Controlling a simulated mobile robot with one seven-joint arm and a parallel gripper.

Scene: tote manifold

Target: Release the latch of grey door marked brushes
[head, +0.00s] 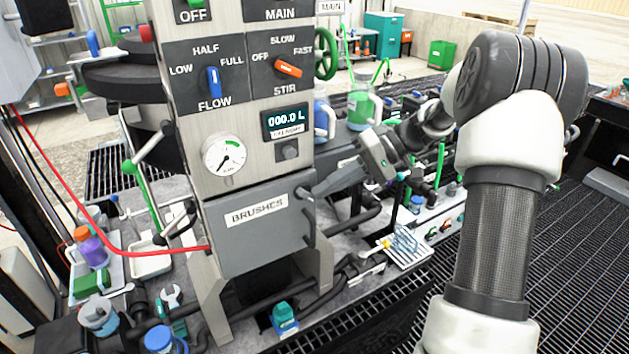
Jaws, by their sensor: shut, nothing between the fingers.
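The grey door (262,242) with the white label "BRUSHES" is on the lower part of the grey control panel, and it looks closed. A dark bar handle (309,228) runs down its right edge. A small dark part, likely the latch (306,195), sits by the door's upper right corner. My gripper (318,190) reaches in from the right at that corner, with its fingers shut and nothing held. The fingertips are at or very close to the latch; I cannot tell whether they touch. The fingers partly cover this area.
Above the door are a gauge (223,155), a display (287,121), a blue flow knob (213,82) and an orange stir knob (288,69). A red hose (70,212) runs to the door's left side. Bottles (361,105) stand behind my gripper. Dark pipes (350,268) lie below right.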

